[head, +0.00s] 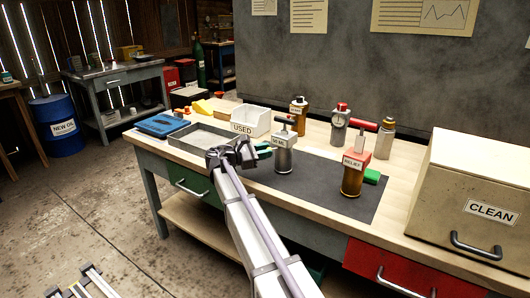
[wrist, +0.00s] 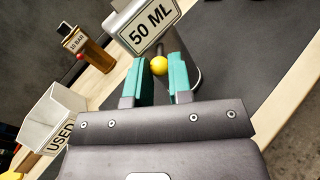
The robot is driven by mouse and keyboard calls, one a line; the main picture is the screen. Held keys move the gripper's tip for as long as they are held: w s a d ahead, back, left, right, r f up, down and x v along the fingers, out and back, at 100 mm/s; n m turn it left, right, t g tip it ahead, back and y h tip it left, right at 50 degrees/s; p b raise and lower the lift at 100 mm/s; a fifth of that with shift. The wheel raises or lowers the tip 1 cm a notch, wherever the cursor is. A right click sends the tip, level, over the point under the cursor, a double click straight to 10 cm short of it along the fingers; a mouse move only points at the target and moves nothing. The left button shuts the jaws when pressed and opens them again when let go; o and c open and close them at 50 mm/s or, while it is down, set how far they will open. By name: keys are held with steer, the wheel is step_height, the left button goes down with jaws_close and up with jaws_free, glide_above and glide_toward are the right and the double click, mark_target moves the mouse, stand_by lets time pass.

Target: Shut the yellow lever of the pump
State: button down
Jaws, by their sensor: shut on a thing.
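The yellow lever (wrist: 159,65) shows as a round yellow knob at the pump's base of the label block. My gripper (wrist: 160,76) has its teal fingers on either side of the knob, shut on it. In the head view my gripper (head: 262,149) reaches the pump from the left and the lever is hidden.
A white USED bin (head: 252,120), grey tray (head: 203,137) and blue case (head: 163,125) lie left. A CLEAN box (head: 475,180) fills the right end.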

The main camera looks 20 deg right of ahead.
steer(key=c, duration=1)
jaws_free()
steer(key=a, duration=1)
steer(key=shift+w+a, duration=0.35)
